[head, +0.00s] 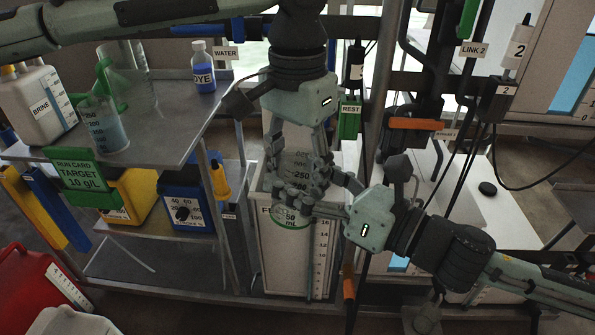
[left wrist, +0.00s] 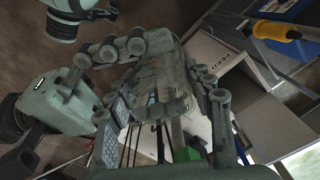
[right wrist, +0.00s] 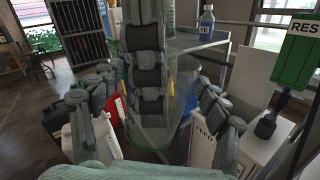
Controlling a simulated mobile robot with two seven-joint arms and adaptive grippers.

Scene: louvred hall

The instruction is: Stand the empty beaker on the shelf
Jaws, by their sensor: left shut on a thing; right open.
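A clear, empty beaker (head: 291,214) with volume marks and a green ring near its base hangs upright in front of the white FEED container. My left gripper (head: 299,180) is shut on it from above, and it also shows between the fingers in the left wrist view (left wrist: 165,85). My right gripper (head: 335,188) is open, close beside the beaker. In the right wrist view the beaker (right wrist: 150,138) stands between its spread fingers; contact cannot be told. A grey shelf top (head: 165,140) is at left, with a lower shelf (head: 150,262) beneath.
On the shelf top stand a BRINE jug (head: 38,102), a beaker with liquid (head: 104,128), a tall clear vessel (head: 128,72) and a DYE bottle (head: 203,68). The FEED container (head: 285,262) is behind the held beaker.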

